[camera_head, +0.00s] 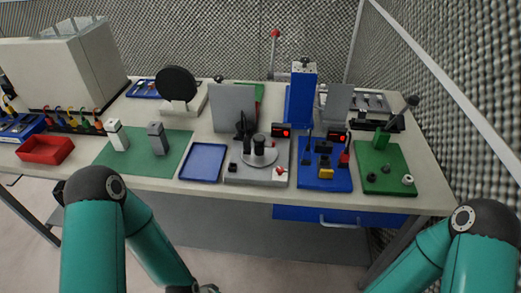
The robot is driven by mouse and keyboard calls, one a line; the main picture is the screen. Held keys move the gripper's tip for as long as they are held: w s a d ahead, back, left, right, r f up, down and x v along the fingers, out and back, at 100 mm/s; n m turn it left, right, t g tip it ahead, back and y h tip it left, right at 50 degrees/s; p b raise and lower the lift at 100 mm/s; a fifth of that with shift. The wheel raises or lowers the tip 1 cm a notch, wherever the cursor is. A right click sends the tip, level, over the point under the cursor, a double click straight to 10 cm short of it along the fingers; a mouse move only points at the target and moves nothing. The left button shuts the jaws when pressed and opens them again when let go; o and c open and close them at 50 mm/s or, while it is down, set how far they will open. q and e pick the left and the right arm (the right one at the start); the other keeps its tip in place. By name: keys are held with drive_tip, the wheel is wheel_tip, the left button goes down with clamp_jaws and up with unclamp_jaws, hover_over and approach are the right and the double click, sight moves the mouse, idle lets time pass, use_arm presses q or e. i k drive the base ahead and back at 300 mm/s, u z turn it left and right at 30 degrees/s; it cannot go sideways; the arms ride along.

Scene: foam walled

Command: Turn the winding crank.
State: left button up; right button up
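I cannot tell for sure which part is the winding crank. A grey fixture (232,175) at the front middle of the bench carries a round disc with a dark knob (259,145) and a black upright part. A green fixture (385,184) at the right has a black-knobbed lever (402,113) tilted up to the right. A tall blue column (301,98) at the back has a lever with a red ball (275,33). Both my arms bend down below the bench front. Neither gripper's fingers show; both lie beyond the bottom edge.
A blue fixture (325,181) stands between the grey and green ones. A blue tray (202,162), a green mat (135,163) with two small blocks, and a red bin (45,149) lie to the left. A black disc (176,83) stands behind. Mesh walls close the back and right.

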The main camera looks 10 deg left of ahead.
sight(262, 154)
drive_tip(key=z, duration=0.6)
drive_tip(key=i, duration=0.4)
drive_tip(key=u, duration=0.15)
